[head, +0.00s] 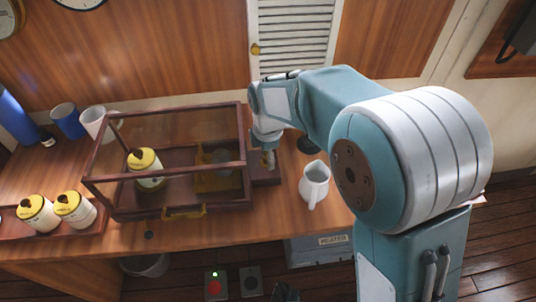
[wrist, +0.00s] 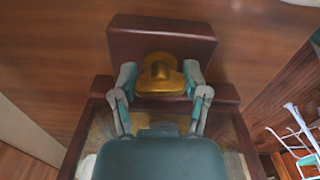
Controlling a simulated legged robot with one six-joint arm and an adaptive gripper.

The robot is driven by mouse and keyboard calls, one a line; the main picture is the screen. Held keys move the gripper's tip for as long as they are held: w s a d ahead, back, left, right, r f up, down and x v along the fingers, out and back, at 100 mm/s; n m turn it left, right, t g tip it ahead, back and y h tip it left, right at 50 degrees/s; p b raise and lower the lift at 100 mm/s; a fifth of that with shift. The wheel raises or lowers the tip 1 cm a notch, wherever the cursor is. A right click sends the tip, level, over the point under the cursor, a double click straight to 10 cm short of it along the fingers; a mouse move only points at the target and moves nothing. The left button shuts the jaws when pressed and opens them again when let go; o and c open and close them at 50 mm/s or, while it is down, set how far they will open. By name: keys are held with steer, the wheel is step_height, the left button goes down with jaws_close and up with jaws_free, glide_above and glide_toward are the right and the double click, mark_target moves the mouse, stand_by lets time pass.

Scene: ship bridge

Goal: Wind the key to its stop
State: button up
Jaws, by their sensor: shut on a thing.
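In the wrist view a brass key (wrist: 160,74) with a rounded body stands on a dark wooden block (wrist: 160,35) at the end of a wooden-framed case. My gripper (wrist: 160,82) is shut on the key, with one finger at its left and one at its right. In the head view my gripper (head: 266,154) reaches down to the block (head: 266,175) at the right end of the glass-sided case (head: 170,207). There the gripper mostly hides the key. I cannot tell how far the key is turned.
A yellow-topped canister (head: 147,178) stands inside the case; two more stand at the left. A white pitcher (head: 314,184) stands close to the right of the block. Blue and white cups (head: 68,121) stand behind left. My arm covers the table's right side.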

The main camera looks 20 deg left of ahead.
steer(key=m, duration=0.5)
steer(key=shift+s+m, duration=0.15)
steer(key=shift+m, duration=0.15)
steer(key=m, duration=1)
steer(key=shift+a+m, duration=0.15)
steer(key=shift+m, duration=0.25)
steer(key=m, duration=0.4)
steer(key=shift+m, duration=0.4)
steer(key=shift+r, duration=0.1)
steer(key=o, duration=1.2)
steer(key=shift+a, duration=0.1)
steer(key=shift+c, duration=0.2)
